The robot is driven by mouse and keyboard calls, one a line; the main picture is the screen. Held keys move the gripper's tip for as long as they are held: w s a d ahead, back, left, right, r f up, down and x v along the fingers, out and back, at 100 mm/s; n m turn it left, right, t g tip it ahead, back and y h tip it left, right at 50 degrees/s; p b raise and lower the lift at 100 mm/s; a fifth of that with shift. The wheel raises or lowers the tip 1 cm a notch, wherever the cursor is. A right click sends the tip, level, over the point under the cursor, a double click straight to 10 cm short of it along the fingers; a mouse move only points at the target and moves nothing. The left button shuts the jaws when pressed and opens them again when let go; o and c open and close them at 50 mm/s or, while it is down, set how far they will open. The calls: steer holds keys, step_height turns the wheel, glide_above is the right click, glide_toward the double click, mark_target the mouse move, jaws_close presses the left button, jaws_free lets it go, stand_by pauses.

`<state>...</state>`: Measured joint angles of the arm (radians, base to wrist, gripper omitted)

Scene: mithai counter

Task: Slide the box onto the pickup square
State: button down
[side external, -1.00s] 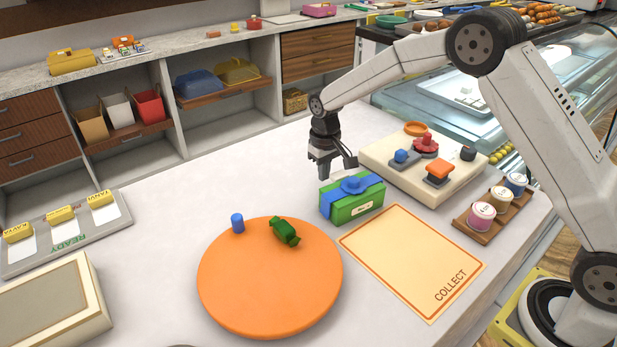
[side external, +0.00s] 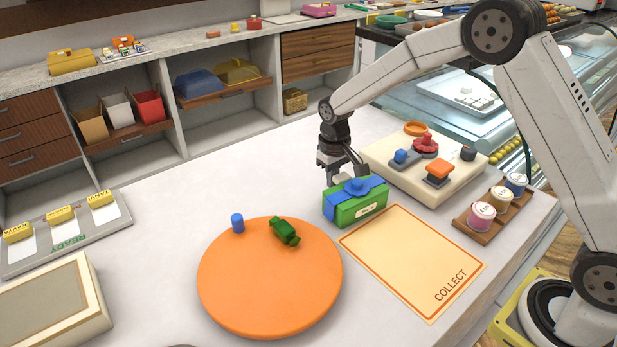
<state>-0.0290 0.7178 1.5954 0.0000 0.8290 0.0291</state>
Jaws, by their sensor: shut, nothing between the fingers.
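The green box (side external: 345,213) with a blue ribbon and bow (side external: 357,187) stands upright on the white counter. A small white label shows on its front. The pickup square (side external: 412,262) is a cream mat with an orange border, marked COLLECT. The box stands at the square's far left edge; I cannot tell whether its front bottom edge touches the border. My gripper (side external: 347,175) is shut and empty, pointing down just behind the box on the side away from the square. The fingertips are partly hidden by the box, so contact is unclear.
A cream block with buttons (side external: 400,180) stands close behind right. A wooden rack of jars (side external: 470,221) stands right of the square.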

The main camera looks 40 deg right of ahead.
mark_target(361, 185)
steer(key=shift+s, duration=5.95)
steer(key=shift+w, duration=0.1)
steer(key=shift+w, duration=1.4)
steer(key=shift+r, duration=4)
steer(key=shift+f, duration=0.15)
steer(key=shift+f, duration=3.2)
